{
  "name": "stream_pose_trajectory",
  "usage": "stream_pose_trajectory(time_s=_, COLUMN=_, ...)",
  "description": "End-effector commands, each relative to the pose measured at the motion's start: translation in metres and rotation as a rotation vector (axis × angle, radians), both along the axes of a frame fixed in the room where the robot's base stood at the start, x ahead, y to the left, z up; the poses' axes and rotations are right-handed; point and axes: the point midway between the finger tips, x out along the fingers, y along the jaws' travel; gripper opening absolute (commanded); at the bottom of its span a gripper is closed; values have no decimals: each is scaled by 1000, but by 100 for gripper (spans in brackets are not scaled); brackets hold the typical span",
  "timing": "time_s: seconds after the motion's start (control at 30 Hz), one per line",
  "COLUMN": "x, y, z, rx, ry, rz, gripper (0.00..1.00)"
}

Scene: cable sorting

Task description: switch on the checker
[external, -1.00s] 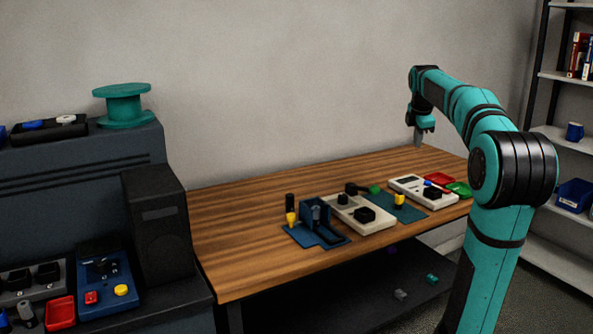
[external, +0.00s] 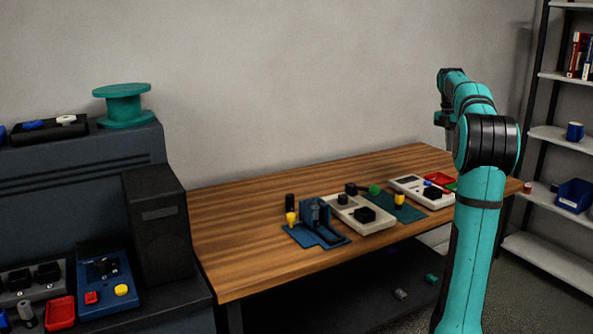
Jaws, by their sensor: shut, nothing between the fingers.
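A pale checker-like box (external: 408,185) with a dark display, a blue button and a black block lies at the right part of the wooden table. A beige box (external: 375,225) with black blocks lies to its left; I cannot tell for certain which box is the checker. My gripper (external: 443,121) is up above the right end of the table, apart from everything on it. It is shut and empty, and my own arm partly hides it. Whether any switch is on is too small to tell.
A blue stand (external: 316,216), a yellow and black connector (external: 291,211) and a teal mat (external: 411,212) share the table. A red tray (external: 439,178) lies behind the pale box. The table's left half is clear. A shelf (external: 549,130) stands at the right.

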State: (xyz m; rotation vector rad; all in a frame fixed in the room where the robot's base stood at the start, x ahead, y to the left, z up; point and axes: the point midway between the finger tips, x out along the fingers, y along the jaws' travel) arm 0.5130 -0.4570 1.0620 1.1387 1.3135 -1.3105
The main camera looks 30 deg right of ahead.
Motion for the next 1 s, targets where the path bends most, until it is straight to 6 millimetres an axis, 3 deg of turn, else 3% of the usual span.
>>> stream_pose_trajectory(time_s=0.33, x=-2, y=1, z=-15, rx=1, ry=1, rz=-1, gripper=0)
stream_pose_trajectory(time_s=1.0, x=-17, y=1, z=-122, rx=-1, ry=-1, rz=-3, gripper=0)
